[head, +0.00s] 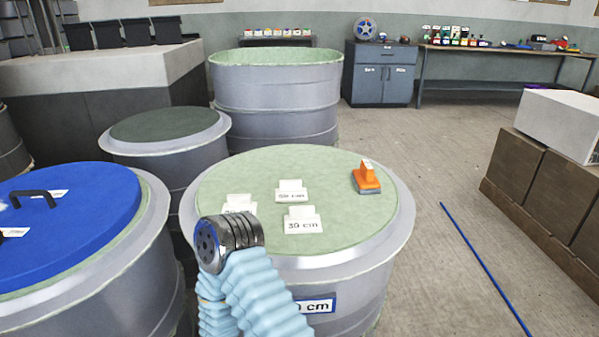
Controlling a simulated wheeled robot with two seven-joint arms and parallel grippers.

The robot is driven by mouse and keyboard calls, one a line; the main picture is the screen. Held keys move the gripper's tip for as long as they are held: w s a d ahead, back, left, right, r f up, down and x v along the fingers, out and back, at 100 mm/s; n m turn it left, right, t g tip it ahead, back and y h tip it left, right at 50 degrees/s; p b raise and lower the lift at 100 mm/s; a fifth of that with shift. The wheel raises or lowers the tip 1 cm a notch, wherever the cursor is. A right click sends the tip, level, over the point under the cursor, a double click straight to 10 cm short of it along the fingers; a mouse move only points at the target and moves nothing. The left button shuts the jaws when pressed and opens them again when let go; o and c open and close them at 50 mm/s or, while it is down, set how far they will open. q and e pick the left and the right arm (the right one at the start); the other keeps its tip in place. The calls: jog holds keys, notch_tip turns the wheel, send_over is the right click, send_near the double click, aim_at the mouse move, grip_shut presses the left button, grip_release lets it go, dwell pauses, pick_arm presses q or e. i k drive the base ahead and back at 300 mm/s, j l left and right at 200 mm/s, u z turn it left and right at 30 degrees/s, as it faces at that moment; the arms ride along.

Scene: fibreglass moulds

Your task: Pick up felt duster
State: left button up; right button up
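The felt duster (367,180) has an orange handle and body over a grey felt base. It sits upright near the right rim of the pale green top of the grey round mould (330,237) in the middle. A joint of one of my arms, dark metal with light blue ribbed sleeves, rises in front of the mould's left part, apart from the duster. It hides part of the rim and some of a label. Neither gripper's fingers show, and nothing of mine touches the duster.
Small white cards (303,220) stand on the green top, left of the duster. A blue lid (75,220) covers the mould at left. Other moulds (277,95) stand behind. A blue rod (485,268) lies on open floor at right, before brown blocks (540,180).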

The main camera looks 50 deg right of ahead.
aim_at(364, 178)
jog(key=k+z, duration=0.15)
jog(key=z, duration=0.75)
jog(key=i+z, duration=0.1)
jog(key=z, duration=0.8)
jog(key=i+z, duration=0.15)
jog(key=z, duration=0.3)
jog(key=l+u, duration=0.15)
jog(key=l, duration=0.6)
jog(key=i+l+u, duration=0.15)
jog(key=l+u, duration=0.15)
jog(key=l, duration=0.95)
jog(key=l+u, duration=0.25)
jog(key=l, duration=0.95)
jog(key=i, duration=0.05)
